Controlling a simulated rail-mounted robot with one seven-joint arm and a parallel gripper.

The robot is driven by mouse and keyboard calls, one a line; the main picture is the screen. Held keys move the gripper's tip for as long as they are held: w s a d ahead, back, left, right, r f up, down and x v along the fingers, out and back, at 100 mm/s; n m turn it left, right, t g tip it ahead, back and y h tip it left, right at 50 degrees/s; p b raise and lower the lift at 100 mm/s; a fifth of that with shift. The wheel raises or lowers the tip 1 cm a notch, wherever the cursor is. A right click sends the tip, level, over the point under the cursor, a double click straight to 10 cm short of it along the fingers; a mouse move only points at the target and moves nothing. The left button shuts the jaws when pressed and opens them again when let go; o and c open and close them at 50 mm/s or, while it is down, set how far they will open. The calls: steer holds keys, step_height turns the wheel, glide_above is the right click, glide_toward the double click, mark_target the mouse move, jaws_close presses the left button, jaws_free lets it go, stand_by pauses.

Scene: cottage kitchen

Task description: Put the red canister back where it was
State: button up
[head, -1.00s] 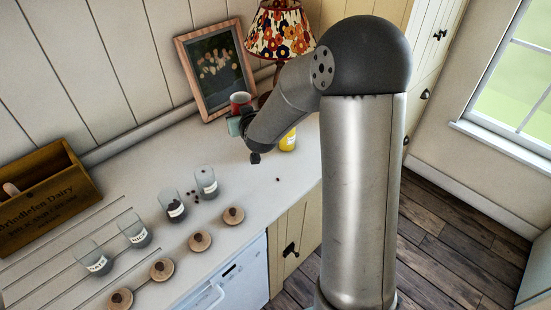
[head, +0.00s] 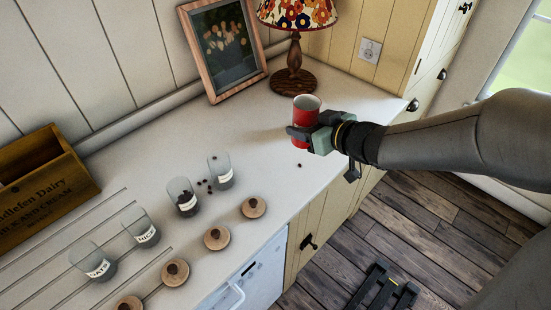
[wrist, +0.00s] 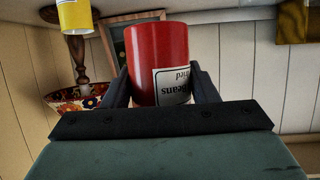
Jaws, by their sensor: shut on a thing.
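The red canister (head: 303,128) is upright with an open top, held over the right part of the counter near its front edge. My gripper (head: 312,134) is shut around it from the right. In the wrist view the red canister (wrist: 157,60) sits between the two fingers of my gripper (wrist: 160,88), and its white label shows the word "Beans". I cannot tell whether its base touches the counter. A yellow canister (wrist: 75,14) shows at the upper left of the wrist view; I do not see it in the head view.
A lamp (head: 294,50) and a picture frame (head: 262,70) stand behind. Several labelled glass jars, one of them a jar with dark contents (head: 183,198), stand left, with wooden lids (head: 217,238) in front and dark bits (head: 205,184) scattered nearby. A wooden crate (head: 50,205) is far left.

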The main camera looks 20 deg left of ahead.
steer(key=shift+n+g+y, duration=0.4)
steer(key=shift+n+g, duration=0.3)
steer(key=w+a+f+b, duration=0.1)
steer(key=w+a+f, duration=0.1)
steer(key=a+f, duration=0.1)
steer(key=w+a+f+b, duration=0.1)
steer(key=w+a+f, duration=0.2)
steer(key=f, duration=0.1)
steer(key=w+a+f+b, duration=0.2)
steer(key=a+f, duration=0.1)
steer(key=shift+w+a+f, duration=0.2)
steer(key=shift+a+f, duration=0.05)
steer(key=shift+f, duration=0.15)
steer(key=f, duration=0.2)
steer(key=f+b, duration=0.1)
steer(key=shift+w+a+f, duration=0.15)
steer(key=shift+w+a, duration=0.1)
steer(key=shift+w, duration=0.05)
steer(key=shift+f, duration=0.3)
steer(key=shift+f, duration=0.25)
steer(key=o, duration=1.1)
